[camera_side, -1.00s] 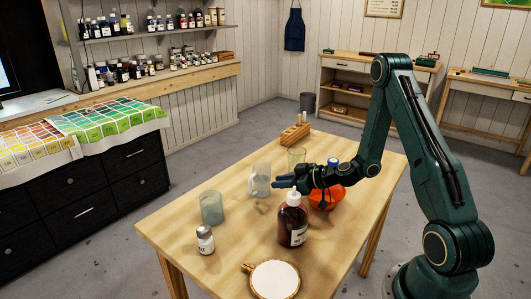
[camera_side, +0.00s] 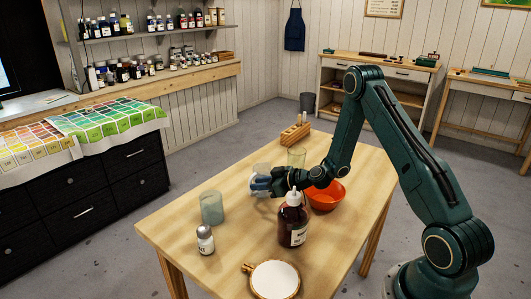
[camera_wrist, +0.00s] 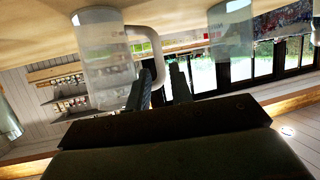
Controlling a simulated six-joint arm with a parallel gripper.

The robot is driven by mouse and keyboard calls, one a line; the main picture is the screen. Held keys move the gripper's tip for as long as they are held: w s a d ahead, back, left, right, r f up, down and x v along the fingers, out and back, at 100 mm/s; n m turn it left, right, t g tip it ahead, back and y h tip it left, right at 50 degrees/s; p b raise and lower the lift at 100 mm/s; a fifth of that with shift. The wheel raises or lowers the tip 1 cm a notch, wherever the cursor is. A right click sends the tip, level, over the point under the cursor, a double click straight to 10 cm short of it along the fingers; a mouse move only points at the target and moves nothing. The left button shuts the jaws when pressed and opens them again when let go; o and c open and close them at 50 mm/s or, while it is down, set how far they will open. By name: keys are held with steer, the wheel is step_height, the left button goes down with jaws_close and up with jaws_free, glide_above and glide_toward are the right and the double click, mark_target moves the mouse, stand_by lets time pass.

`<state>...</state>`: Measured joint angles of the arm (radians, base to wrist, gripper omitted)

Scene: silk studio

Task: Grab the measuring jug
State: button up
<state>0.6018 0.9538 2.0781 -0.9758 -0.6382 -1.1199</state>
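The measuring jug (camera_side: 262,168) is clear, with a handle, and stands on the wooden table.
A cloudy glass beaker (camera_side: 212,208) stands left of the gripper. A dark bottle (camera_side: 292,222) is close in front, and an orange bowl (camera_side: 326,197) sits under my forearm.

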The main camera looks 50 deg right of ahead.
steer(key=shift+x, duration=2.15)
steer(key=shift+f, duration=0.1)
jaws_close()
